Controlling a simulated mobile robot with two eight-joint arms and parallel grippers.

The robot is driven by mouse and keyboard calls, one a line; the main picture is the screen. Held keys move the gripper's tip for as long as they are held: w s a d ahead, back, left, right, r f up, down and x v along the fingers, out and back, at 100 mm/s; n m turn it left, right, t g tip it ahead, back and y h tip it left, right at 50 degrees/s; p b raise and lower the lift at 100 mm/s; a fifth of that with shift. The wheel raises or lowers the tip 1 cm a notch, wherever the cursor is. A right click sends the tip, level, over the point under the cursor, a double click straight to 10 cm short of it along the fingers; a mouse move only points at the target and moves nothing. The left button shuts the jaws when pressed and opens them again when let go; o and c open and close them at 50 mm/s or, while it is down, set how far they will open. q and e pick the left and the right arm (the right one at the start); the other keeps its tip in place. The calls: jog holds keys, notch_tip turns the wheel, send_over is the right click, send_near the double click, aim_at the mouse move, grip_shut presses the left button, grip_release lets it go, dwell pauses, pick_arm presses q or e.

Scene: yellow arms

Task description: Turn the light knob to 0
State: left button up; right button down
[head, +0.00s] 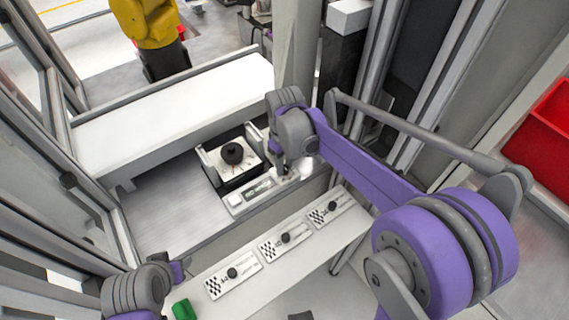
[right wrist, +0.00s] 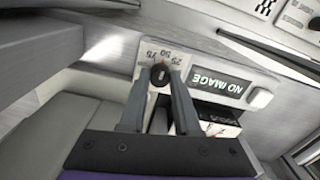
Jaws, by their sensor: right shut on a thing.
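The light knob (right wrist: 161,75) is small and black, on a white dial plate (right wrist: 172,53) with 25, 50 and 75 marks, in the right wrist view. My right gripper (right wrist: 160,80) has its two grey fingers on either side of the knob and is shut on it. In the head view my right gripper (head: 284,172) is over the right end of the panel (head: 247,204) and hides the knob. The knob's exact setting cannot be read. My left gripper (head: 181,270) is at the lower left of the head view, its fingers unclear.
Left of the knob in the head view are a display (head: 259,189) and a white button (head: 235,199). Behind stands a box with a larger black knob (head: 232,153). Three checkered plates (head: 233,281) lie on the front ledge near a green object (head: 183,310).

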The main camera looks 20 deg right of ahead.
jog(key=m, duration=0.4)
jog(key=shift+b, duration=0.3)
jog(key=m, duration=0.3)
jog(key=shift+m, duration=0.3)
jog(key=m, duration=0.4)
jog(key=shift+b, duration=0.3)
jog(key=shift+m, duration=2)
jog(key=c, duration=0.6)
grip_release()
